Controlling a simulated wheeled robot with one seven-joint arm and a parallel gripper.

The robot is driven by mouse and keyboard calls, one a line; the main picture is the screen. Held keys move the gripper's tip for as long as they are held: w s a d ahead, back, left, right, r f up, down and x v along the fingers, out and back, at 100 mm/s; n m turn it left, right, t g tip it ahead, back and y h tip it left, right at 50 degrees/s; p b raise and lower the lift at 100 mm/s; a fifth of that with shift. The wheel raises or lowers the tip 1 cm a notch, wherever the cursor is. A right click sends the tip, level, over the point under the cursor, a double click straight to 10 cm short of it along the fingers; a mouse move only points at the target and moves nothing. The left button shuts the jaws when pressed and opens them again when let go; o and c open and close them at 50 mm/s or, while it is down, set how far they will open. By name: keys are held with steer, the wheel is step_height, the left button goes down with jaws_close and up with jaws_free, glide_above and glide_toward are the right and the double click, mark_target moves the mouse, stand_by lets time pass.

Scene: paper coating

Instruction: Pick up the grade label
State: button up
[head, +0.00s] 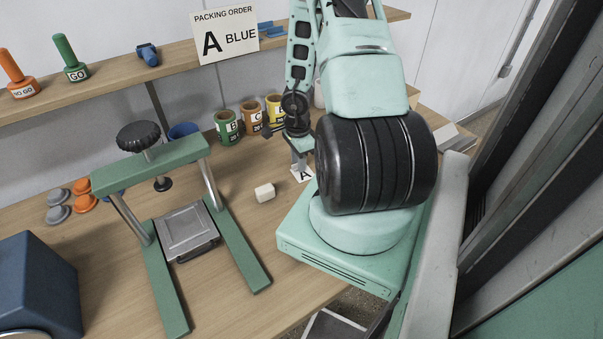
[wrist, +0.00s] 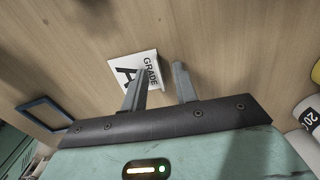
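The grade label is a small white card with a black "A" and the word GRADE. In the wrist view the grade label (wrist: 143,66) lies partly behind one finger of my gripper (wrist: 160,80). The fingers are apart, and nothing is visibly clamped between them. In the head view the label (head: 302,175) is on the wooden table just below my gripper (head: 300,158), beside my arm's base. The finger hides part of the card, and I cannot tell whether finger and card touch.
A cream block (head: 265,192) sits left of the label. Green, brown and yellow cups (head: 228,127) stand behind it. A green press frame (head: 245,245) is at the left. A dark blue open frame (wrist: 43,114) lies near my gripper in the wrist view.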

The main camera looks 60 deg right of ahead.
jaws_close()
steer(key=shift+r, duration=0.1)
